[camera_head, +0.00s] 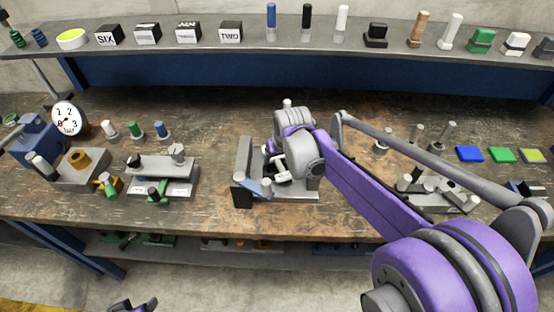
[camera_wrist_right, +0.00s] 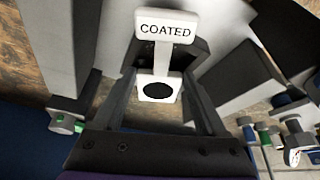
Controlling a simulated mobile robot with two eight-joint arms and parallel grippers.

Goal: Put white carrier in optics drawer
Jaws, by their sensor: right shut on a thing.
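The white carrier (camera_wrist_right: 160,88) has a tab reading COATED and a dark round opening below it. My right gripper (camera_wrist_right: 158,82) is shut on it, with a dark finger on each side. In the head view my right gripper (camera_head: 278,172) is over a grey fixture (camera_head: 243,158) with an upright plate at mid-bench, and my arm hides part of it. White parts show at the fingers there. I cannot tell which part is the optics drawer. A small piece of my left arm (camera_head: 135,306) shows at the bottom edge; its fingers are not clear.
A dial gauge (camera_head: 67,118) and a grey block with a brass part (camera_head: 82,162) stand on the left. A grey station (camera_head: 160,175) is left of the fixture. Coloured pads (camera_head: 502,155) lie at right. A back shelf (camera_head: 300,40) holds labelled boxes. Bare bench (camera_head: 215,120) lies behind.

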